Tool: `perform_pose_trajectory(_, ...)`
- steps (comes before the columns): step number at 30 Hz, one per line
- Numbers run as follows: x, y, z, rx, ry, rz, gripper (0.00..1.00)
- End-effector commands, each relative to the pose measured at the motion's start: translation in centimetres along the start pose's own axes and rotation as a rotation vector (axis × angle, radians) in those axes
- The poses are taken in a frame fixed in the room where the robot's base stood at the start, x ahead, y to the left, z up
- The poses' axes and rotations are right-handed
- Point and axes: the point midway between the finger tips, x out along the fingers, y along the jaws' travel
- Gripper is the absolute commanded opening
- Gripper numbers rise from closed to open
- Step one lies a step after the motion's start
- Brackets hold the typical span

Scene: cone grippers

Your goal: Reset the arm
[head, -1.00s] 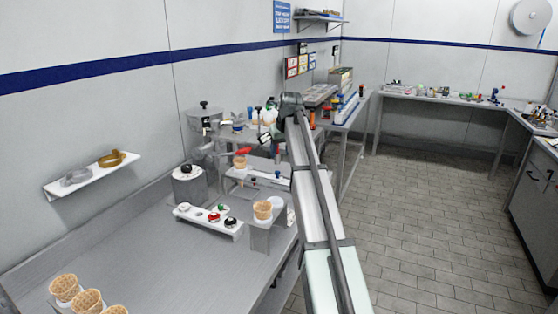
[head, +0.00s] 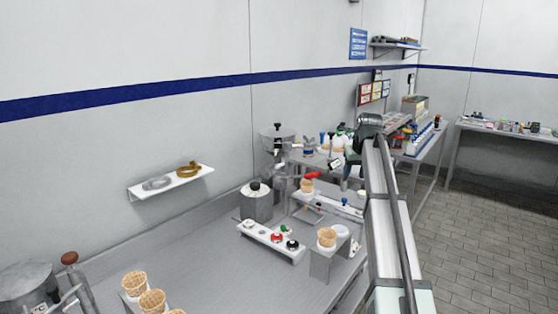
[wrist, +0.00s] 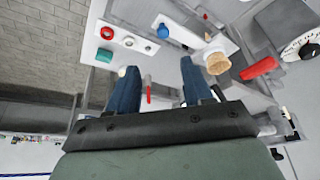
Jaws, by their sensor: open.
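My arm (head: 393,225) reaches away from the lower right over the right end of the metal counter (head: 215,285). My gripper (wrist: 160,66) shows two dark blue fingers in the wrist view, spread apart with nothing between them. In the head view the gripper (head: 347,160) is small and partly hidden at the far end of the arm, near the machine at the back. A waffle cone (wrist: 217,62) sits in a holder to the right of the fingers in the wrist view, apart from them. A red handle (wrist: 259,68) is farther right.
A button panel (head: 270,241) and a stand with a cone (head: 326,237) are on the counter left of my arm. Several cones (head: 151,301) stand at the front. A wall shelf (head: 172,184) holds two rings. Floor at right is clear.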

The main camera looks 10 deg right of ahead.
Motion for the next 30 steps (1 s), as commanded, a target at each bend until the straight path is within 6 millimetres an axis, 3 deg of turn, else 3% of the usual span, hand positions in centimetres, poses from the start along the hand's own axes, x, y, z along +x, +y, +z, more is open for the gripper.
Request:
perform_pose_trajectory(5, 5.2, 4.7, 0.8, 0.144, 0.005, 0.064, 0.50)
perform_pose_trajectory(10, 11.7, 10.9, 2.5, 0.332, 0.029, 0.151, 0.50)
perform_pose_trajectory(15, 17.5, 16.8, 5.1, 0.500, 0.061, 0.233, 0.50)
perform_pose_trajectory(18, 20.6, 19.0, 7.2, 0.567, 0.070, 0.267, 0.50)
perform_pose_trajectory(26, 27.8, 18.5, 15.6, 0.568, -0.015, 0.289, 0.50)
perform_pose_trajectory(30, 31.5, 17.6, 21.0, 0.550, -0.079, 0.295, 0.50)
